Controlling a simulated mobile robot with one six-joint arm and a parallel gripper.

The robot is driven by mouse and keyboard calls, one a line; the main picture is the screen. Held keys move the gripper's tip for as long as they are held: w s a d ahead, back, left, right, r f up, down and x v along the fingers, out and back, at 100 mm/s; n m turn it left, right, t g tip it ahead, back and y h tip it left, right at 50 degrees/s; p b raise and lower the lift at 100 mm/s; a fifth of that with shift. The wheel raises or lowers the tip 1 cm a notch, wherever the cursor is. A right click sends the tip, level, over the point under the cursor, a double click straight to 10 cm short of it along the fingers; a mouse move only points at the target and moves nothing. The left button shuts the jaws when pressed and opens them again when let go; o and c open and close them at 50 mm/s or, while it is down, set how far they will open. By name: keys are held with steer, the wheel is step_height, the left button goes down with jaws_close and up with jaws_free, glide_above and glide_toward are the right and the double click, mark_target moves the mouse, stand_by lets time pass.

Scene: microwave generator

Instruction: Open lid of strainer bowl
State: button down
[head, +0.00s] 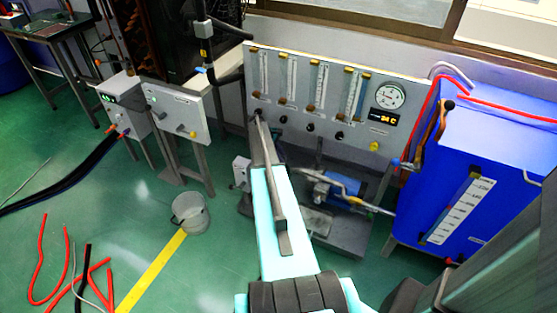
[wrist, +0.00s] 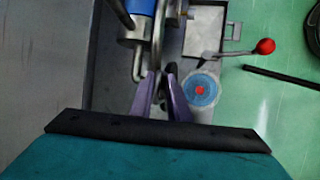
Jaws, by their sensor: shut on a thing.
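My gripper (wrist: 161,82) shows in the wrist view as two purple-grey fingers, close together at the pump set. Its fingertips are shut on a small part at the lower end of a thin grey pipe (wrist: 158,40); I cannot tell just what this part is. Right of the fingers, and apart from them, is a round pale piece with a blue ring and red centre (wrist: 201,90). It may be the strainer bowl's lid, but I cannot be sure. It lies flat, with no visible gap at its rim. In the head view my arm hides the fingertips.
A blue pump (head: 340,188) stands below the gauge panel (head: 290,115). A blue tank (head: 490,150) is at the right.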

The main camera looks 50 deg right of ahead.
steer(key=shift+s+d+f, duration=0.2)
steer(key=shift+s+d, duration=0.1)
steer(key=shift+s, duration=0.25)
steer(key=c, duration=1.9)
jaws_free()
steer(key=shift+w+a+r, duration=0.15)
steer(key=shift+w, duration=0.25)
steer(key=v, duration=0.7)
steer(key=shift+s+r, duration=0.1)
